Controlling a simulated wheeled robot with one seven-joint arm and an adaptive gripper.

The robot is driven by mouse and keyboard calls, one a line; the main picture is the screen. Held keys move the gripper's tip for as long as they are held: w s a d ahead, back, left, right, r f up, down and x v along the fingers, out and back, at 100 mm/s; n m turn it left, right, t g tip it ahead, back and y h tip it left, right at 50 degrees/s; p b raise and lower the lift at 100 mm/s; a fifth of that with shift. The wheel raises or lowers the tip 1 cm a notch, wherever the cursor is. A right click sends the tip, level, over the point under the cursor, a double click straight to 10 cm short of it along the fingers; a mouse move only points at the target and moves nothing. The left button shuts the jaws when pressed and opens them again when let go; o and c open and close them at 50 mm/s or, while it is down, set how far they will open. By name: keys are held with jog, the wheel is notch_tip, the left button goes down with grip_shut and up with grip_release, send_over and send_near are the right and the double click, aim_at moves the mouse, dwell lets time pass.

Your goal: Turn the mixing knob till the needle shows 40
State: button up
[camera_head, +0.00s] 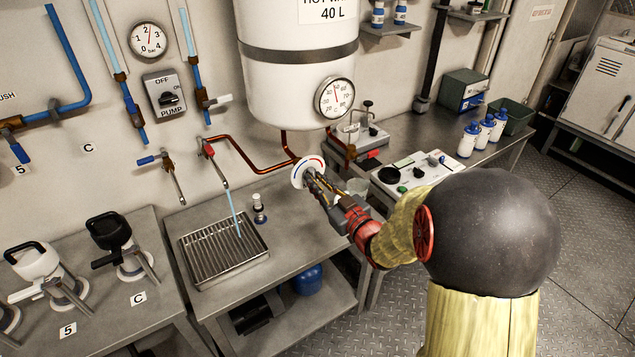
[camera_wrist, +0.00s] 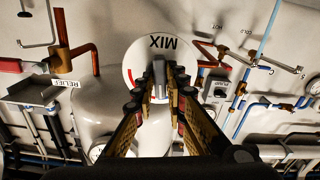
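The mixing knob is a white disc marked MIX with a red arc (camera_wrist: 136,56) and a grey grip bar (camera_wrist: 159,68). Its disc also shows in the head view (camera_head: 301,172) below the tank. My gripper (camera_wrist: 159,84) is at the knob, its two fingers close on either side of the grey bar; the fingers look shut on it. A round gauge (camera_head: 335,97) on the white tank carries a scale to about 80. Its thin needle points roughly upward, near the middle of the scale; the exact reading is too small to tell.
A pale blue stream (camera_head: 234,208) falls from the red-handled tap (camera_head: 208,150) into a grated tray (camera_head: 216,268). Copper pipes run close behind the knob. A small bottle (camera_head: 259,210) stands beside the tray. A control panel (camera_head: 410,172) lies to the right.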

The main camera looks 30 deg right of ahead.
jog(key=o, duration=0.4)
jog(key=shift+s, duration=0.1)
jog(key=s, duration=1.1)
jog(key=shift+s+d, duration=0.2)
jog(key=shift+s, duration=0.2)
